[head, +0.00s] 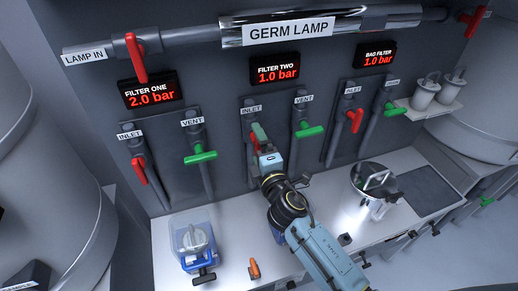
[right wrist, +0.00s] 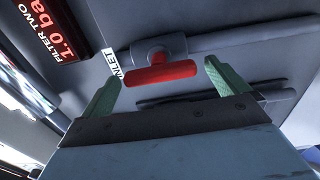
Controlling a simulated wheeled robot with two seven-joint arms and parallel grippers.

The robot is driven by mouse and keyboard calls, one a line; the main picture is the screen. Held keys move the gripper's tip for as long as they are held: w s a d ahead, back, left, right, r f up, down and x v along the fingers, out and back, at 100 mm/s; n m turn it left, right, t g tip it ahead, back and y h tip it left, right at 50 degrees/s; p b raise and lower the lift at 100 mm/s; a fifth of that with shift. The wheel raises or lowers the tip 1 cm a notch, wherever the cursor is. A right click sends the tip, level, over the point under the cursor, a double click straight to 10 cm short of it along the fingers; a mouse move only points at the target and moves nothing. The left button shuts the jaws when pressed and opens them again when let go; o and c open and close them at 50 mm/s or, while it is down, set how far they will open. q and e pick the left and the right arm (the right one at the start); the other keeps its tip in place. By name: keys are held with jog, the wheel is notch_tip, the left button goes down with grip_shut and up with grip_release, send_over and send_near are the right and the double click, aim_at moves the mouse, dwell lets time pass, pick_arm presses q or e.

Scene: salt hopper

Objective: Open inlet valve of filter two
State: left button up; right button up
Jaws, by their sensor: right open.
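The filter two inlet valve has a red handle (head: 258,132), partly hidden behind my right gripper (head: 264,148) in the head view. In the right wrist view the red handle (right wrist: 160,75) lies just ahead of the gap between the green fingers of my right gripper (right wrist: 164,78). The fingers are spread wide, one toward each end of the handle, with nothing held. I see no clear contact. The INLET label (head: 251,110) is above the valve. The filter two display (head: 277,69) reads 1.0 bar. My left gripper is not in view.
The green filter two vent handle (head: 309,131) is close right of my gripper. Filter one's red inlet handle (head: 139,170) is left, the bag filter's red inlet handle (head: 355,120) right. A clear container (head: 190,238) and steel pot (head: 368,186) stand on the bench (head: 235,222).

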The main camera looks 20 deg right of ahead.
jog(key=shift+s, duration=0.1)
jog(key=s+b, duration=0.2)
jog(key=s, duration=1.1)
jog(key=shift+d, duration=0.2)
jog(key=shift+s, duration=0.1)
